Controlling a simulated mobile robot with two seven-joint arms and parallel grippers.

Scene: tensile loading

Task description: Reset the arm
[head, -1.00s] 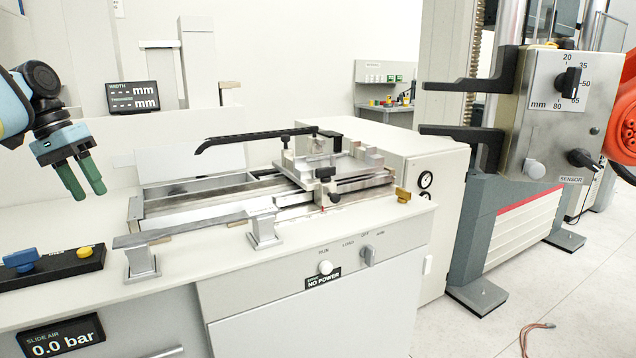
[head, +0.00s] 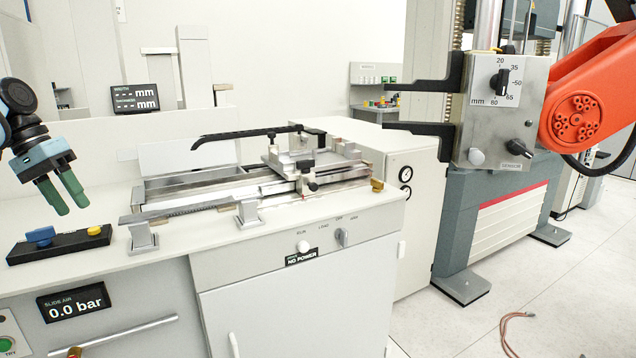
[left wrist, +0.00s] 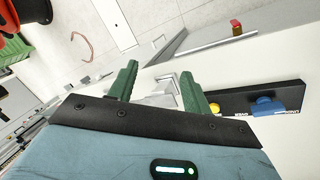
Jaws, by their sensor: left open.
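My left gripper (head: 62,193) has two green fingers and hangs at the left of the head view, above the white bench top. Its fingers are apart with nothing between them. In the left wrist view the same gripper (left wrist: 160,90) shows its two green fingers spread over the bench edge. Beyond them are a grey metal post (left wrist: 165,92) and a black panel (left wrist: 265,98) with a blue and a yellow knob. The gripper touches none of these. My right gripper is not in view.
The bench carries a slide fixture (head: 315,165) with a black lever (head: 245,136) and metal posts (head: 248,213). A black switch panel (head: 60,246) lies below my left gripper. A testing machine (head: 500,120) and an orange arm (head: 590,90) stand at right. A cable (head: 510,335) lies on the floor.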

